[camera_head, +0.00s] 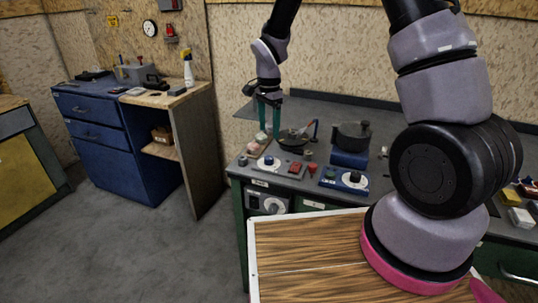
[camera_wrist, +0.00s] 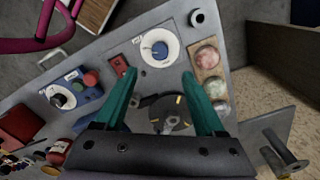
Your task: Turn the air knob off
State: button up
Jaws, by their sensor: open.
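Two knobs on white round dials show on the grey workbench. One blue knob (camera_head: 269,160) is near the left front corner and also shows in the wrist view (camera_wrist: 158,49). Another dark knob (camera_head: 354,177) sits on a blue box to the right, and it also shows in the wrist view (camera_wrist: 60,99). Their labels are too small to read, so I cannot tell which is the air knob. My gripper (camera_head: 269,129) has teal fingers, spread apart and empty, above the bench's left end. In the wrist view my gripper (camera_wrist: 160,74) points toward the first dial, apart from it.
A black pan (camera_head: 293,141) is near my gripper. A dark pot (camera_head: 352,135) stands on a blue stand. A wooden holder with round pieces (camera_wrist: 208,62) lies beside the first dial. A red switch box (camera_head: 296,167) lies between the dials.

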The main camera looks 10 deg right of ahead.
aim_at(269, 157)
notch_tip(269, 157, down, 11)
jog(key=shift+r, duration=0.1)
dwell(0.3)
grip_shut()
